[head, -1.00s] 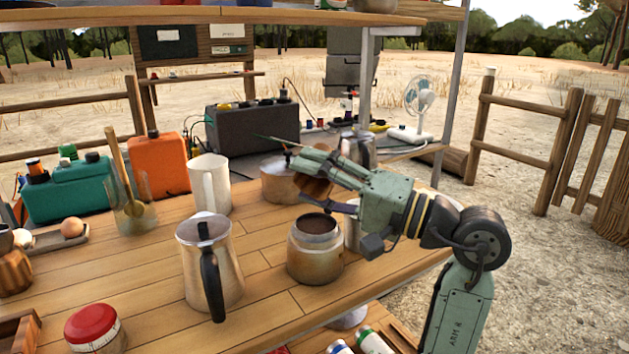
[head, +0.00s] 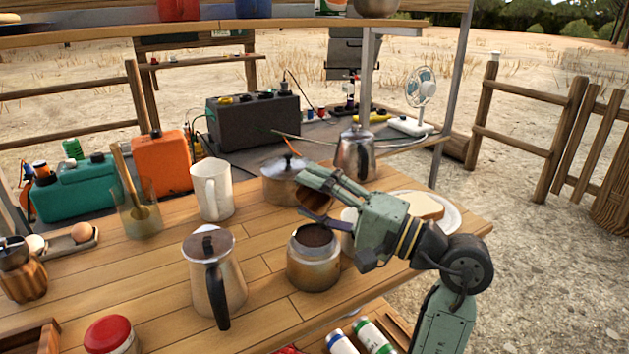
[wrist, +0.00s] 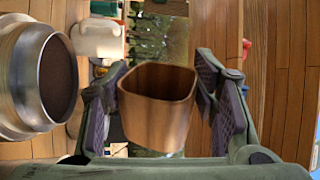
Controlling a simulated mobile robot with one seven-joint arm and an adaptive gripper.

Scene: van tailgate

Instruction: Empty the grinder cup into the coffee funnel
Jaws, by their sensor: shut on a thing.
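The brown grinder cup (head: 314,205) is held in my gripper (head: 318,190), above and slightly behind the metal moka pot base in the head view. In the wrist view the cup (wrist: 155,112) sits between the two fingers (wrist: 160,100); its mouth and bare inner wall show, its bottom does not. The coffee funnel (head: 314,235) sits in the top of the moka base (head: 314,268), with dark brown grounds in it. In the wrist view the filled funnel (wrist: 58,76) is left of the cup, apart from it.
The moka pot top (head: 212,270) with a black handle stands left of the base. A saucepan (head: 283,184), white mug (head: 212,190) and kettle (head: 356,160) stand behind. A bread plate (head: 448,218) lies right, beyond my arm. Bare wood lies between the pot top and base.

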